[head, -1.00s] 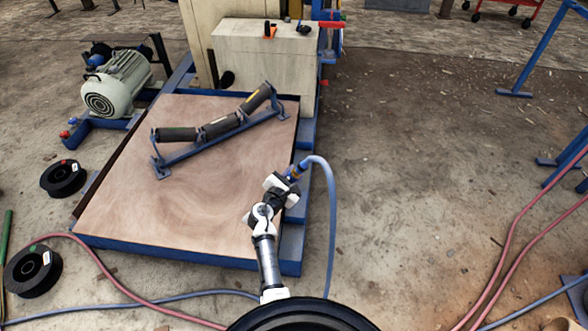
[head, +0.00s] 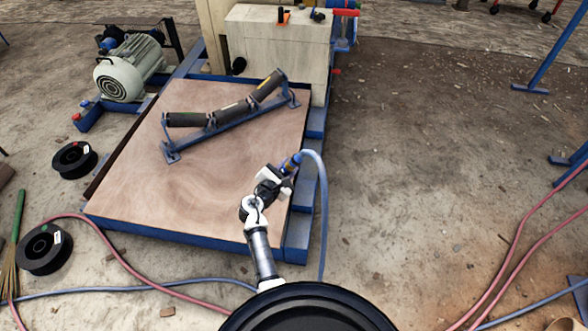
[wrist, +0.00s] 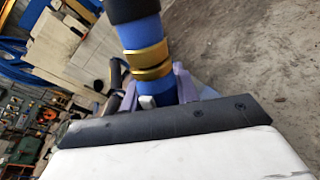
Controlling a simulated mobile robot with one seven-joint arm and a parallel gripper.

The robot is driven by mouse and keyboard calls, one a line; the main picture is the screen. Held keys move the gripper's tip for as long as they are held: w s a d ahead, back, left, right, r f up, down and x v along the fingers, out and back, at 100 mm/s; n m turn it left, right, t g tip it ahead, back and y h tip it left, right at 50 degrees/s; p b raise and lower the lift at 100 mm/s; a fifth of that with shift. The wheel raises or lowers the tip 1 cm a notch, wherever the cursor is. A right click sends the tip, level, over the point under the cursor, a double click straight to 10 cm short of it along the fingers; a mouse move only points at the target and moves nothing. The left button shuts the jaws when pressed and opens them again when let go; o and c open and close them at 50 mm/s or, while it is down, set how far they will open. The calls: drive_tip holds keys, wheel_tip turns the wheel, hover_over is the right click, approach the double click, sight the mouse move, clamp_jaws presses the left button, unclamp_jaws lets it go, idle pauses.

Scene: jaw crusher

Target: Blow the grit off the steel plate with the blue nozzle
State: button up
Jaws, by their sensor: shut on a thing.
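My gripper (head: 277,184) is shut on the blue nozzle (head: 290,163), over the right edge of a brown, wood-looking board. In the wrist view the nozzle (wrist: 147,48) is a blue cylinder with brass-coloured rings and a black upper part, upright in the picture. It sits between the fingers of my gripper (wrist: 160,92). A blue hose (head: 324,205) loops from the nozzle down to the right. I cannot make out a plate that is clearly steel, nor any grit on one.
The board (head: 190,205) lies in a blue frame and carries a roller set (head: 225,115). A pale box (head: 280,45) stands behind it, a motor (head: 130,70) at the back left. Black reels (head: 75,160) and hoses lie on the floor. Open floor (head: 420,170) is at right.

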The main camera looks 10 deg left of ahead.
drive_tip(key=shift+w+a+b, duration=0.1)
drive_tip(key=shift+a+b, duration=0.45)
drive_tip(key=shift+a, duration=2.25)
